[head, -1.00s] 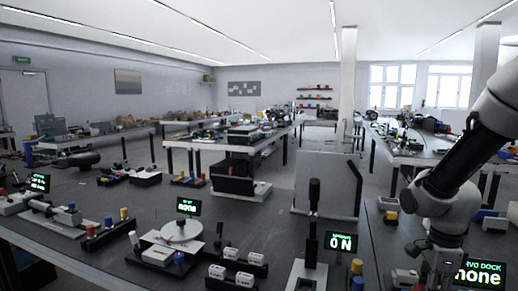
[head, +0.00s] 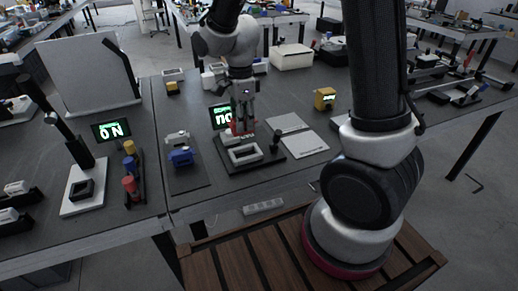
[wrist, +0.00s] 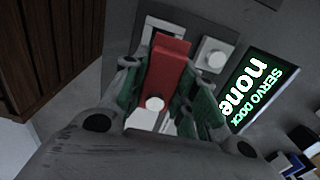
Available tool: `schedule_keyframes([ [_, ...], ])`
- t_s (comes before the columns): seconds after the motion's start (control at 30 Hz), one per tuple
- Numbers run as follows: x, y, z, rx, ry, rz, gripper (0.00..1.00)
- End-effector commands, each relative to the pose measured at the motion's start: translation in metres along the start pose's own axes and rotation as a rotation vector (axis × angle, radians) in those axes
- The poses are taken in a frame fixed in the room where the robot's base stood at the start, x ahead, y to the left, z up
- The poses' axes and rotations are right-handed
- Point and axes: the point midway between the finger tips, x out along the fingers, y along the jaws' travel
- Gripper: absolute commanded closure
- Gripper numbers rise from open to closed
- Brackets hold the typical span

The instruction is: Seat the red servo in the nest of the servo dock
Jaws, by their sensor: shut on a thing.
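My gripper (head: 241,127) is shut on the red servo (head: 237,130) and points down over the servo dock. In the wrist view the red servo (wrist: 167,72) stands between the green-padded fingers (wrist: 160,100). The servo appears above and behind the nest in the head view; the exact gap cannot be told. In the wrist view part of the nest (wrist: 151,30) shows beyond the servo. The dock's screen (wrist: 258,90) reads "none".
A press with an "ON" screen (head: 111,130) stands at the left.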

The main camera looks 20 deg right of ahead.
Motion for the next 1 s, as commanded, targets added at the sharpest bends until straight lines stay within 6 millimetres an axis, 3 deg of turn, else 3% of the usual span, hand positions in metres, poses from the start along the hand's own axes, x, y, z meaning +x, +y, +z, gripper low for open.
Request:
schedule_keyframes([
  [0.2,0.041,0.002,-0.001,-0.001,0.004,0.01,1.0],
  [0.6,0.093,0.002,-0.001,0.0,0.003,0.008,1.0],
  [1.0,0.1,0.002,-0.001,0.0,0.002,0.006,1.0],
])
